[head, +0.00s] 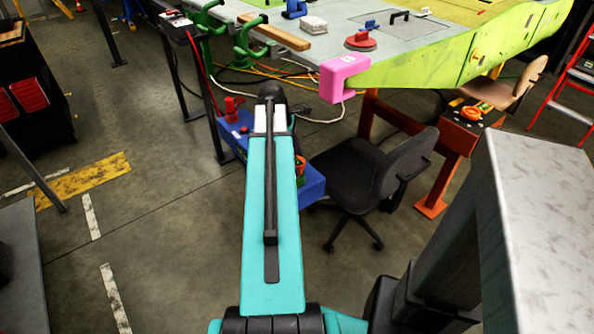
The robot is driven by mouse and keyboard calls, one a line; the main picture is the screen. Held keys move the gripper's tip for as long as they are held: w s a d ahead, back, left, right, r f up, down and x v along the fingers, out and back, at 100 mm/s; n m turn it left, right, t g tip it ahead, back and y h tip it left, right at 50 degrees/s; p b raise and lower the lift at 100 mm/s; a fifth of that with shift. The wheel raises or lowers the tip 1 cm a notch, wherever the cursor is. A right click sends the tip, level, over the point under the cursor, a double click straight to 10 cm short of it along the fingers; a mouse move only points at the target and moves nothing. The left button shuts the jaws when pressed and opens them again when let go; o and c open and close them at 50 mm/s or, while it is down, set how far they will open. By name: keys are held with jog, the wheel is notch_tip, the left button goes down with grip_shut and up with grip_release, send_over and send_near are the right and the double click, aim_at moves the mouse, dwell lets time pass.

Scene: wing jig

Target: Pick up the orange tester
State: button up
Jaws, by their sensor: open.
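An orange item (300,164) stands on the blue bench top (313,187), close to the right edge of my teal arm, which hides part of that top. A second orange, rounded item (471,113) lies on a dark surface at the right, beside the orange-red stand. Both are small, and I cannot tell which of them is the tester. My arm reaches forward through the middle of the view. My gripper cannot be made out; it seems to be hidden beyond the arm.
A red item (232,108) stands at the blue bench's left end. A black office chair (362,175) is right of the bench. The green wing panel (440,62) with a pink block (344,75) lies behind. A red ladder (575,75) is far right.

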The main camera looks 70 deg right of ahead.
aim_at(300, 172)
jog(key=shift+f, duration=0.15)
jog(key=shift+s+a+x, duration=0.1)
jog(key=shift+x, duration=1.15)
jog(key=shift+s+a+x, duration=0.15)
jog(key=shift+x, duration=1.15)
jog(key=c, duration=1.1)
jog(key=shift+r, duration=0.2)
jog(key=shift+r, duration=1.5)
jog(key=w+a, duration=0.3)
jog(key=a, duration=0.1)
jog(key=w+a+r, duration=0.1)
jog(key=w+a, duration=0.2)
jog(key=a, duration=0.2)
jog(key=w+a, duration=0.2)
jog(key=a, duration=0.2)
jog(key=shift+w+a+r, duration=0.2)
jog(key=shift+w+r, duration=0.2)
jog(key=shift+r+p, duration=1.5)
jog(key=shift+p, duration=0.25)
